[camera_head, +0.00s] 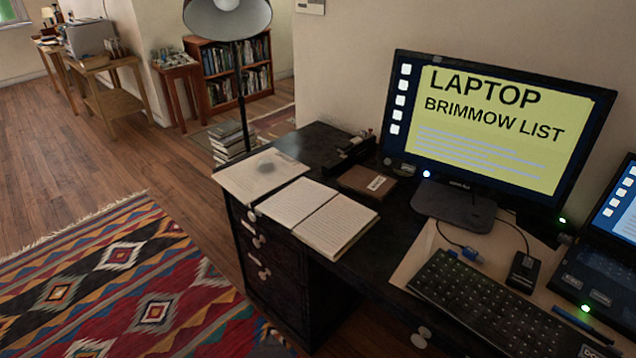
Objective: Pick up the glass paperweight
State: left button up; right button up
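No glass paperweight shows clearly. A faint grey round patch (262,168) lies on the loose paper sheet (240,184) at the desk's far left corner. I cannot tell whether it is clear glass or a mark on the paper. An open notebook (318,213) with written pages lies just in front of that sheet. Both lie on the dark desk (378,248). Neither of my grippers is in view.
A brown box or book (362,181) with a label, a monitor (485,130), a keyboard (490,310), a mouse (523,272) and a laptop (600,270) crowd the desk. A floor lamp (238,85) and a book stack (229,139) stand behind. A patterned rug (110,285) covers open floor at left.

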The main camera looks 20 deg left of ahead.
aim_at(265, 165)
jog(key=u, duration=2.7)
jog(key=i, duration=3.05)
jog(key=z, duration=3.9)
jog(key=k, duration=0.2)
jog(key=u, duration=0.35)
